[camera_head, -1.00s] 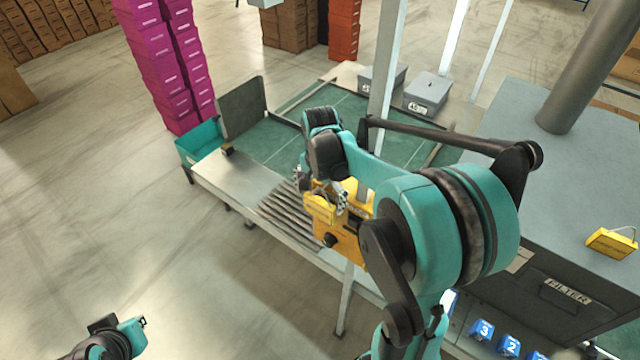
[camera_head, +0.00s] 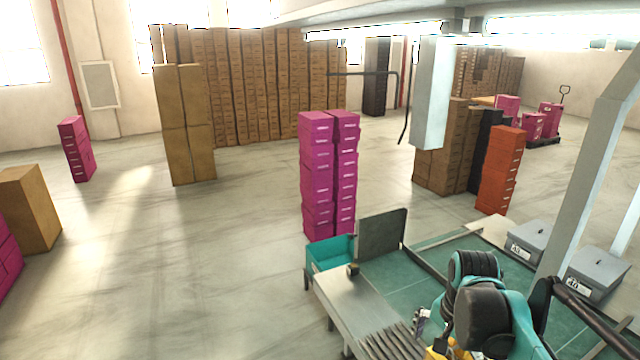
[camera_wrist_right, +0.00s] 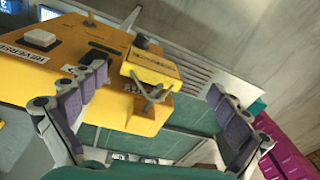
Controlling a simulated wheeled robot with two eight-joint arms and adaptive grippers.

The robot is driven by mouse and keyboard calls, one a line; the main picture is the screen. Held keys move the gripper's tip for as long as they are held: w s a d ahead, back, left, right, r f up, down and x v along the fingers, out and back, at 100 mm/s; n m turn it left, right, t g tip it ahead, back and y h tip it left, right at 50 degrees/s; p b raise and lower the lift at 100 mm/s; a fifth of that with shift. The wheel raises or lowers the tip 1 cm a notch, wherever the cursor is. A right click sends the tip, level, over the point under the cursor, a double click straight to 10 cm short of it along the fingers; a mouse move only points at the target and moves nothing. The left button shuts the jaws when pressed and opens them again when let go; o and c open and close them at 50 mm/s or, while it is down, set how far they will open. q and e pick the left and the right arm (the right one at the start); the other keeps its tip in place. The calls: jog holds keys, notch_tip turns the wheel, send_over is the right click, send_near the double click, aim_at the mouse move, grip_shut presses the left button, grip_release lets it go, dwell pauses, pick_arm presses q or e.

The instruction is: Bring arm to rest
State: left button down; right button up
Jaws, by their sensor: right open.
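My right arm reaches over the conveyor at the lower right of the head view, where its gripper (camera_head: 425,325) is partly hidden by my own wrist. In the right wrist view the right gripper (camera_wrist_right: 155,88) is open, its two padded fingers spread wide. A yellow padlock-like piece (camera_wrist_right: 155,70) with a grey shackle shows between the fingers, in front of a yellow control box (camera_wrist_right: 60,65). I cannot tell whether a finger touches it. The box also shows at the bottom of the head view (camera_head: 438,353). My left gripper is out of view.
A metal table (camera_head: 350,297) with rollers (camera_head: 390,343) and a teal bin (camera_head: 330,252) stand left of my right arm. A pale post (camera_head: 590,190) rises at the right, near grey lidded boxes (camera_head: 597,275). Magenta stacks (camera_head: 330,175) stand behind.

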jog(key=s+a+f+n+t+b, duration=0.2)
jog(key=f+b, duration=0.4)
jog(key=f, duration=0.3)
jog(key=s+a+f+n+t+b, duration=0.2)
jog(key=s+a+f+n+b, duration=0.2)
jog(key=f+b, duration=0.3)
jog(key=s+a+f+n+t+b, duration=0.2)
jog(key=s+a+f+n+b, duration=0.1)
jog(key=f, duration=0.8)
jog(key=s+n+b, duration=0.1)
jog(key=n+b, duration=0.1)
jog(key=b, duration=0.1)
jog(key=shift+a+b, duration=0.3)
jog(key=shift+a, duration=0.05)
